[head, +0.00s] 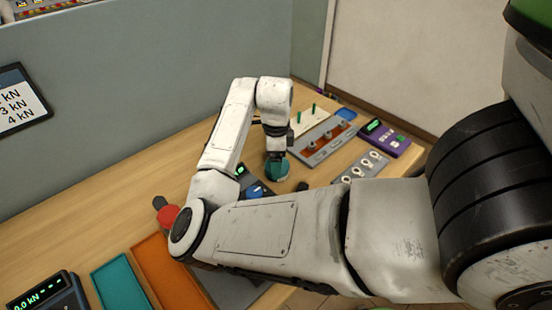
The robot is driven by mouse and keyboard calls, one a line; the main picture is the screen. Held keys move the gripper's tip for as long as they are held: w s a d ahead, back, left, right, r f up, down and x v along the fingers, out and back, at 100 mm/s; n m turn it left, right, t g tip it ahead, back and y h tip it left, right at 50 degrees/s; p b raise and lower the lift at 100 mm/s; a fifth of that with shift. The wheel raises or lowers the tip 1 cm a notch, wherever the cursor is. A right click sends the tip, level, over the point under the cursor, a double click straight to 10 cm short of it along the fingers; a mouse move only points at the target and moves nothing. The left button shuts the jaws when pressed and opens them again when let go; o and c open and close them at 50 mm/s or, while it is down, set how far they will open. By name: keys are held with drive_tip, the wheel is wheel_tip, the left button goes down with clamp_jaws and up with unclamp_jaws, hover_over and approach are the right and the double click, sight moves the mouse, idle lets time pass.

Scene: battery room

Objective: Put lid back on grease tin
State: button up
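My gripper (276,154) points straight down over the table, seen small in the head view. Right at its fingertips is a round teal thing (277,171), the only thing here that looks like the grease tin or its lid. I cannot tell whether it is the tin, the lid or both, nor whether it rests on the table. The fingers meet its top, but whether they are shut on it is too small to tell. No separate lid can be made out; my arm hides part of the table.
A grey fixture with an orange-brown recess (325,139), a purple device (382,138) and a panel with rings (362,166) lie to the right. A blue item (258,191) is close at left. Teal (121,285) and orange (165,270) trays lie in front. A wall panel (150,100) stands behind.

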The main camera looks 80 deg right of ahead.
drive_tip(key=o, duration=0.9)
drive_tip(key=shift+r, duration=0.15)
drive_tip(key=shift+r+p, duration=3)
drive_tip(key=shift+r, duration=0.4)
drive_tip(key=shift+c, duration=0.4)
clamp_jaws()
